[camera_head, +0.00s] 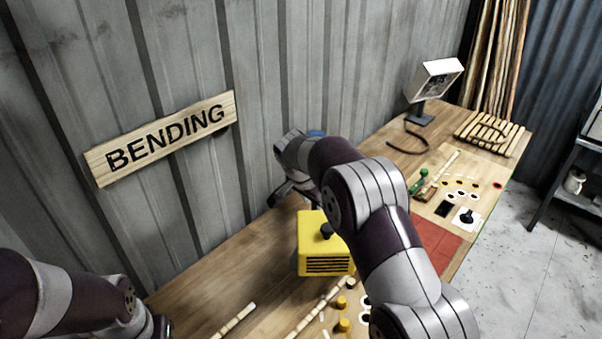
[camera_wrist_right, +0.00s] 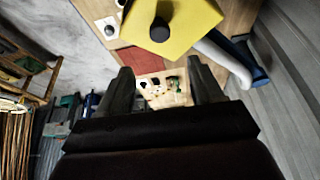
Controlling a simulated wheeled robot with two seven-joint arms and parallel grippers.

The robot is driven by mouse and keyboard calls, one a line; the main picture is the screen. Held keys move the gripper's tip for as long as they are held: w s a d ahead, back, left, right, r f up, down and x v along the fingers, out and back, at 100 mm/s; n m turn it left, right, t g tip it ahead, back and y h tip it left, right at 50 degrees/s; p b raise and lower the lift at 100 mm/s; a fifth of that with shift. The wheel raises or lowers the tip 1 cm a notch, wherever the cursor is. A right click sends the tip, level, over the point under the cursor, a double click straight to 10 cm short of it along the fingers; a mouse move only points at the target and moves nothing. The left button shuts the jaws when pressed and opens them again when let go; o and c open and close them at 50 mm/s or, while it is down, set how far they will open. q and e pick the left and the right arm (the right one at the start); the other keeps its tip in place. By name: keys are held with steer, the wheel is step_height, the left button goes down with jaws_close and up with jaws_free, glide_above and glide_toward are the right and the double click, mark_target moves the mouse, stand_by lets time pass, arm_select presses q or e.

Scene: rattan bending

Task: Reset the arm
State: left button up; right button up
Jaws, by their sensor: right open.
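My right arm (camera_head: 385,230) reaches in from the lower right across the workbench, bent at the elbow. My right gripper (camera_head: 287,192) is by the grey wall, behind and left of the yellow box, partly hidden by its own wrist. In the right wrist view its two dark fingers (camera_wrist_right: 163,82) stand apart with nothing between them. The gripper is open and empty. The yellow box (camera_head: 322,240), with a dark knob on top and black slots in front, also shows at the top of the wrist view (camera_wrist_right: 180,22). My left arm (camera_head: 60,295) shows at the lower left; its gripper is out of frame.
The wooden workbench (camera_head: 235,275) holds rattan sticks (camera_head: 233,320), yellow pegs (camera_head: 344,324), a red mat (camera_head: 435,243), a board with a joystick (camera_head: 467,216), a slatted rack (camera_head: 489,132) and a screen (camera_head: 434,80). The wall with the BENDING sign (camera_head: 165,138) stands close behind. A shelf is at right.

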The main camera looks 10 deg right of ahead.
arm_select(q)
step_height(320, 180, down, 21)
steer(key=b, duration=2)
steer(key=shift+a+r+b, duration=0.2)
steer(key=shift+b, duration=0.1)
arm_select(e)
steer(key=s+f+n+y, duration=0.1)
steer(key=s+f+n, duration=0.4)
steer(key=s+f, duration=0.6)
steer(key=s+f+n+g+y, duration=0.1)
steer(key=s+f+n, duration=0.5)
steer(key=s, duration=1.3)
step_height(320, 180, down, 5)
steer(key=shift+d+r+y, duration=0.1)
steer(key=shift+d+y, duration=0.2)
steer(key=shift+y, duration=0.5)
arm_select(q)
steer(key=shift+s, duration=0.15)
arm_select(e)
steer(key=shift+s, duration=0.25)
steer(key=shift+w, duration=0.1)
